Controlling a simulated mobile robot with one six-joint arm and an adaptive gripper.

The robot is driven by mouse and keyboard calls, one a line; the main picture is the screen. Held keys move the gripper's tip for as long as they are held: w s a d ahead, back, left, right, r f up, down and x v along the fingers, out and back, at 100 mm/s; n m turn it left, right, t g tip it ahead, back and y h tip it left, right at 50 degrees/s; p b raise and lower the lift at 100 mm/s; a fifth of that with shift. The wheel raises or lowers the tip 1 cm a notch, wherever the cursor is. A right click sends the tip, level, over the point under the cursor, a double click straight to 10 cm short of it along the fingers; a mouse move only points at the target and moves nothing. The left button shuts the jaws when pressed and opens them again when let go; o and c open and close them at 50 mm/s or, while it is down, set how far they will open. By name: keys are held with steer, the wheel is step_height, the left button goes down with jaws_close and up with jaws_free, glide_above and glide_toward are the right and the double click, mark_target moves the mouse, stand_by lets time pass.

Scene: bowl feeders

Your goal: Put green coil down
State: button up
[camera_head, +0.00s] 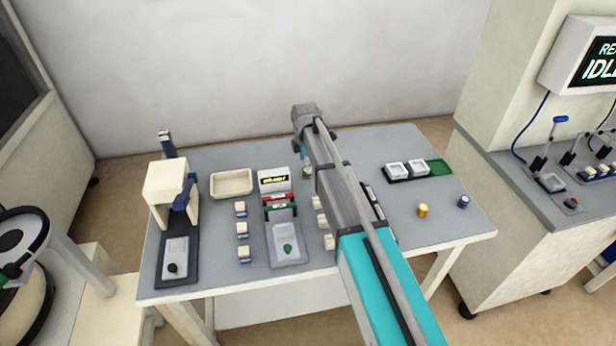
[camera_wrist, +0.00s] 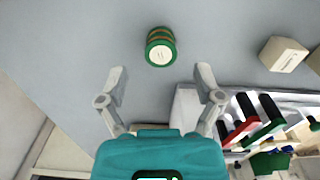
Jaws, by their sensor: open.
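The green coil (camera_wrist: 160,47), a small spool with a pale end and copper-brown winding, stands on the grey table (camera_wrist: 65,30) in the wrist view. My gripper (camera_wrist: 161,75) is open and empty, its two fingers spread wide. The coil is just beyond the fingertips, centred between them, with clear space to each side. In the head view the coil (camera_head: 307,173) shows small beside my arm at the back of the table, and my arm hides most of the gripper.
A beige tray (camera_head: 232,184) and a press-like device (camera_head: 172,200) stand on the left. A fixture with red and green parts (camera_head: 281,204) is left of my arm. Yellow (camera_head: 423,210) and purple (camera_head: 463,202) coils stand right.

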steer(key=shift+f+b, duration=1.2)
steer(key=shift+f, duration=0.35)
steer(key=shift+c, duration=0.2)
jaws_close()
steer(key=shift+r, duration=0.15)
step_height(320, 180, up, 2)
steer(key=p, duration=0.2)
steer(key=shift+r+p, duration=0.2)
steer(key=shift+p, duration=0.15)
steer(key=s+r+p, duration=1)
steer(key=s, duration=0.4)
steer(key=shift+r, duration=0.2)
